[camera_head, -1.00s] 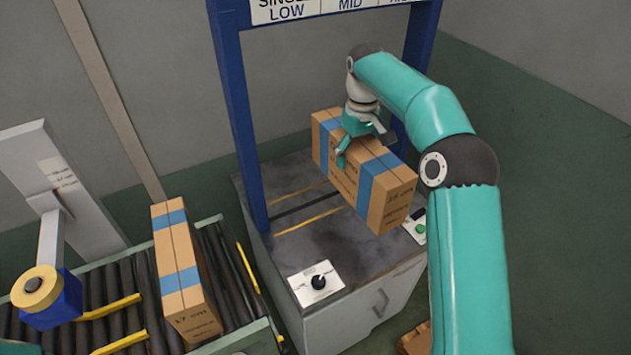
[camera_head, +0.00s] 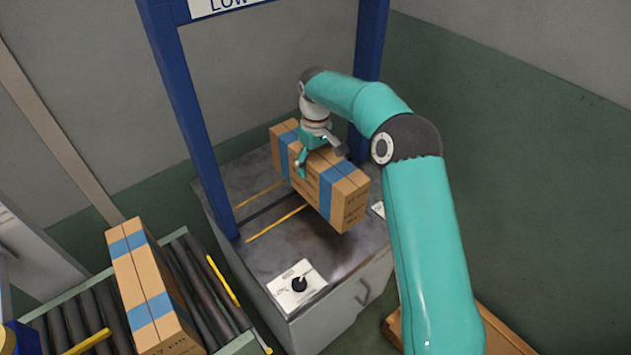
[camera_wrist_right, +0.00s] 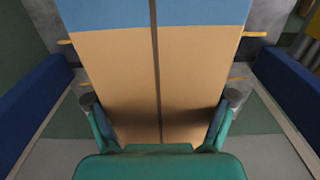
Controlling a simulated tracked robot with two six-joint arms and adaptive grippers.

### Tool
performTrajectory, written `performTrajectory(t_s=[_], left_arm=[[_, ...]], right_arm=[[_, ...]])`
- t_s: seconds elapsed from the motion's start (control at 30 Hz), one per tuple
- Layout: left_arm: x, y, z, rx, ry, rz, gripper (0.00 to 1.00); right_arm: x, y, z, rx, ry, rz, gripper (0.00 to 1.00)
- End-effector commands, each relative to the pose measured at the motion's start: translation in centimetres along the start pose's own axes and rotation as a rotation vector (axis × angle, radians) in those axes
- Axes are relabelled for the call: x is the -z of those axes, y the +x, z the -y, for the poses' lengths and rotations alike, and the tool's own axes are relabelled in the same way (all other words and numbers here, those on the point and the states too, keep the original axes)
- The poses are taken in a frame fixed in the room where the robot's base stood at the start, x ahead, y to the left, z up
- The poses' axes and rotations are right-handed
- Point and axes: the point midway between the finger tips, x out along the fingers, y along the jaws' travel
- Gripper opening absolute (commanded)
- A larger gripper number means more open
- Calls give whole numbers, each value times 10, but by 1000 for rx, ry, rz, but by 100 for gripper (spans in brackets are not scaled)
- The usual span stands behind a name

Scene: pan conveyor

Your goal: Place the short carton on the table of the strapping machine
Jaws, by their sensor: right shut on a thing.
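A brown carton with two blue tape bands (camera_head: 343,205) is in my right gripper (camera_head: 318,160), at the strapping machine's table (camera_head: 240,175). The gripper is shut across the carton's narrow top. The carton lies lengthwise and is at or just above the table top; I cannot tell whether it touches. In the right wrist view the carton (camera_wrist_right: 155,70) sits between both fingers of the gripper (camera_wrist_right: 160,115). A second banded carton (camera_head: 150,290) stands on the roller conveyor at the lower left. My left gripper is not in view.
The machine's blue frame posts (camera_head: 180,115) rise on both sides of the table. A dial panel (camera_head: 297,287) is on its front corner. Yellow guides (camera_head: 225,280) lie along the conveyor (camera_head: 195,285). A wooden pallet-like thing (camera_head: 500,325) is at the lower right.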

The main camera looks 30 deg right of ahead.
Motion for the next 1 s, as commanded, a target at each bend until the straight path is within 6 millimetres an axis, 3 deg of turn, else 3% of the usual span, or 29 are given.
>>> performTrajectory(t_s=[0.6, 0.97, 1.0], left_arm=[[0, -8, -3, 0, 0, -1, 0], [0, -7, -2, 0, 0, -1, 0], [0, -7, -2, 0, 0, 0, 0]], right_arm=[[0, 62, 0, -1, -1, -1, 16], [1, 67, 0, -2, 0, -3, 16], [0, 68, 0, -1, -1, -1, 88]])
